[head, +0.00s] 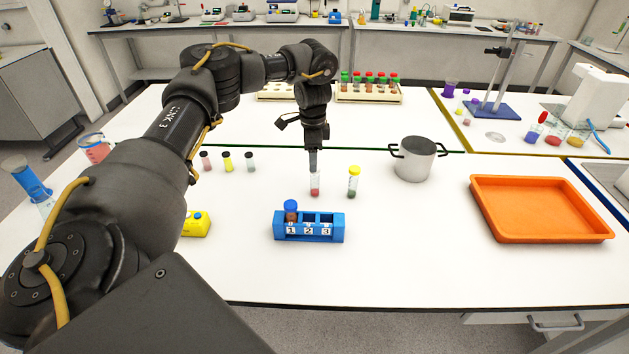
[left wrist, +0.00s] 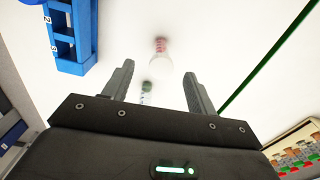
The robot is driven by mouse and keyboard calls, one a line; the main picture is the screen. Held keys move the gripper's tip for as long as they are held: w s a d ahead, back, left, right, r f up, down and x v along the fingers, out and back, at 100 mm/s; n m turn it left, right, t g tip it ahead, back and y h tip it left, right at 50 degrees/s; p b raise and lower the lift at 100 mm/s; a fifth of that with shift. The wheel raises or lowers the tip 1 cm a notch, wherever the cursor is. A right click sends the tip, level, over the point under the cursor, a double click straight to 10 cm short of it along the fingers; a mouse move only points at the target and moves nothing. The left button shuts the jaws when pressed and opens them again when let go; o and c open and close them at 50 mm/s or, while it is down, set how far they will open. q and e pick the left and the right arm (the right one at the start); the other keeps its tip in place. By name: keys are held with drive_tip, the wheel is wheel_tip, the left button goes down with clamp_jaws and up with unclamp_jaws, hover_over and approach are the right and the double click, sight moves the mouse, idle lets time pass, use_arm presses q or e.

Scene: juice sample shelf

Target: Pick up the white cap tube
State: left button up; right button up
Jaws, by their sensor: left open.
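The white cap tube (head: 315,188), clear with red contents, stands upright on the white table; its cap is hidden by my gripper in the head view. In the left wrist view its pale cap (left wrist: 159,63) lies just beyond and between the fingertips. My left gripper (head: 313,155) points down directly over this tube. Its two fingers (left wrist: 158,75) are apart with nothing clearly held. A yellow-capped tube (head: 353,181) with green contents stands a little to the right. My right gripper is not in view.
A blue numbered rack (head: 308,238) stands in front, with a blue-capped tube (head: 291,211) in slot 1. Several small vials (head: 227,162) stand to the left. A metal pot (head: 415,163) and an orange tray (head: 540,207) lie to the right. A yellow device (head: 196,226) is front left.

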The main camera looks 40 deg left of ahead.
sight(315, 174)
use_arm(q)
drive_tip(key=shift+w+f, duration=0.15)
drive_tip(key=shift+f, duration=0.4)
drive_tip(key=shift+w+f, duration=0.15)
drive_tip(key=shift+f, duration=0.4)
drive_tip(key=shift+s+f+p, duration=0.15)
drive_tip(key=shift+f+p, duration=0.1)
drive_tip(key=shift+p, duration=0.15)
wheel_tip(315, 174, down, 4)
drive_tip(key=shift+d+r+p, duration=0.1)
drive_tip(key=shift+r+p, duration=0.1)
drive_tip(key=shift+p, duration=0.65)
drive_tip(key=shift+w+f, duration=0.25)
drive_tip(key=shift+f, duration=0.25)
drive_tip(key=shift+s, duration=0.1)
drive_tip(key=shift+r, duration=0.1)
drive_tip(key=shift+c, duration=1.2)
drive_tip(key=c, duration=0.8)
drive_tip(key=shift+c, duration=0.2)
